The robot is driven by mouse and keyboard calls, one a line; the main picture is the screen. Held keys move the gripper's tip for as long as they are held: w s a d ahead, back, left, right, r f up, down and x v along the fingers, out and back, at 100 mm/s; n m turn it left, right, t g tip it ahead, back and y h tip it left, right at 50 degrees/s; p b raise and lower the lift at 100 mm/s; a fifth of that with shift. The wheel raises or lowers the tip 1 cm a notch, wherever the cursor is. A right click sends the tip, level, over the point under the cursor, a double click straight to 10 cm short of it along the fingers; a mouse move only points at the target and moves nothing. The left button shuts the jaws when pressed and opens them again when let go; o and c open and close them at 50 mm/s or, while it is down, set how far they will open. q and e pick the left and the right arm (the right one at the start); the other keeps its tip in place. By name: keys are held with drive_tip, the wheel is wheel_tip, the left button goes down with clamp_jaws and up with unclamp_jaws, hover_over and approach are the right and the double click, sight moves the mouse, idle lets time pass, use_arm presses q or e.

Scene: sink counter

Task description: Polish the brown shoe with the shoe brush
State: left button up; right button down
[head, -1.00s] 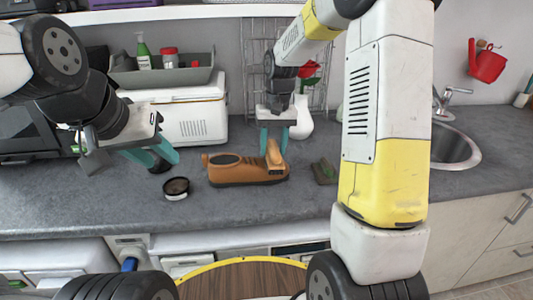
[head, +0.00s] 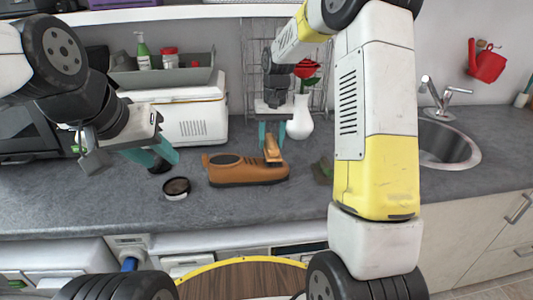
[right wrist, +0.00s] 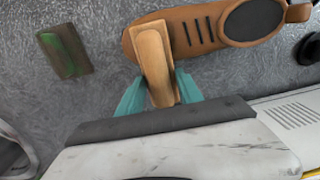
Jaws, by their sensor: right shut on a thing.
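The brown shoe (head: 235,170) lies on the grey counter with its toe to the right. It also shows in the right wrist view (right wrist: 205,30). My right gripper (head: 272,141) is shut on the wooden shoe brush (head: 273,150) and holds it over the toe of the shoe. In the right wrist view the brush (right wrist: 154,62) sits between the teal fingers and overlaps the toe. I cannot tell whether its underside touches the shoe. My left gripper (head: 160,156) is open and empty, above the counter left of the shoe.
A round dark tin (head: 176,188) lies left of the shoe. A green and brown block (head: 322,170) lies to the right, near my right arm. A white vase with a red flower (head: 300,120) and a white box (head: 192,120) stand behind. The sink (head: 447,145) is at right.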

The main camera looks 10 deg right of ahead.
sight(274, 146)
drive_tip(key=shift+s, duration=2.3)
drive_tip(key=shift+s, duration=0.1)
drive_tip(key=shift+s, duration=1.15)
drive_tip(key=shift+d+r, duration=0.1)
drive_tip(key=shift+r, duration=0.7)
